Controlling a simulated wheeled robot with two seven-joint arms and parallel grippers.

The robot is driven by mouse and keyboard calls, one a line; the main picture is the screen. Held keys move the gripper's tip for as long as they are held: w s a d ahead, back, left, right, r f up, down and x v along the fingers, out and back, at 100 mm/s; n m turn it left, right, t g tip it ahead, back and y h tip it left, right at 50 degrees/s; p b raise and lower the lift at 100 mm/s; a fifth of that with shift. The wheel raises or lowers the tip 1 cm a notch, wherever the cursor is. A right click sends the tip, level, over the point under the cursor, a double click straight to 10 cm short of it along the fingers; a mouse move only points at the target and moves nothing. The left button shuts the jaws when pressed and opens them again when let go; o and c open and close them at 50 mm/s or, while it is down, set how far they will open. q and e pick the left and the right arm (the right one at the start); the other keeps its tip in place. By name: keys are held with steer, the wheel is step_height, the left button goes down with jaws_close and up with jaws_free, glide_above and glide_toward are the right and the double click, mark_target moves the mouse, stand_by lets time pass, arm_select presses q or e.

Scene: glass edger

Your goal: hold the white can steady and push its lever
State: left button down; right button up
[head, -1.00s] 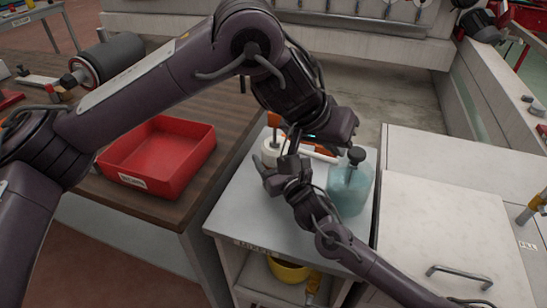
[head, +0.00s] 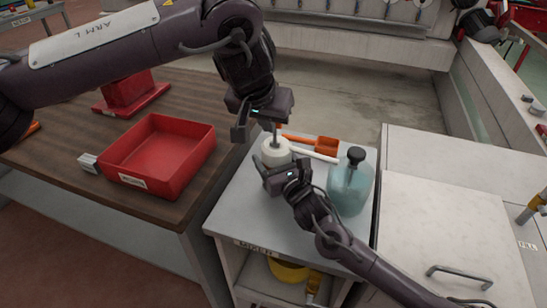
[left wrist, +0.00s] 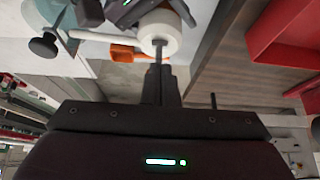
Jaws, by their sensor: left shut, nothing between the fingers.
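The white can (head: 276,154) stands upright on the grey cabinet top. My left gripper (head: 274,134) is shut and empty, pointing down just above the can's top. In the left wrist view its closed fingers (left wrist: 159,68) reach to the dark lever part at the centre of the can (left wrist: 170,42); whether they touch it I cannot tell. My right gripper (head: 279,172) is at the near side of the can. In the left wrist view its dark fingers lie on both sides of the can and look closed on it. The lever is mostly hidden in the head view.
A teal bottle with a black cap (head: 351,182) stands right of the can. A red tray (head: 160,154) sits on the wooden bench at left. The white cabinet top (head: 440,215) at right is clear.

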arm_select(q)
steer(key=shift+f, duration=0.9)
steer(key=shift+w+d, duration=0.25)
steer(key=shift+w, duration=0.4)
steer(key=shift+w+d, duration=0.2)
steer(key=shift+w, duration=0.45)
stand_by(1.1)
steer(key=shift+s, duration=0.15)
steer(key=shift+s+a, duration=0.2)
steer(key=shift+s, duration=0.3)
steer(key=shift+s+a, duration=0.2)
steer(key=shift+s, duration=0.3)
steer(key=shift+w+d, duration=0.2)
steer(key=shift+w, duration=0.35)
steer(key=shift+w+d, duration=0.15)
steer(key=shift+w, duration=0.4)
steer(key=shift+s+a, duration=0.2)
steer(key=shift+s, duration=0.35)
steer(key=shift+s+a, duration=0.15)
steer(key=shift+s, duration=0.4)
steer(key=w+d+v, duration=0.1)
steer(key=v, duration=0.5)
steer(key=shift+a+r, duration=0.35)
steer(key=shift+r, duration=0.1)
stand_by(0.5)
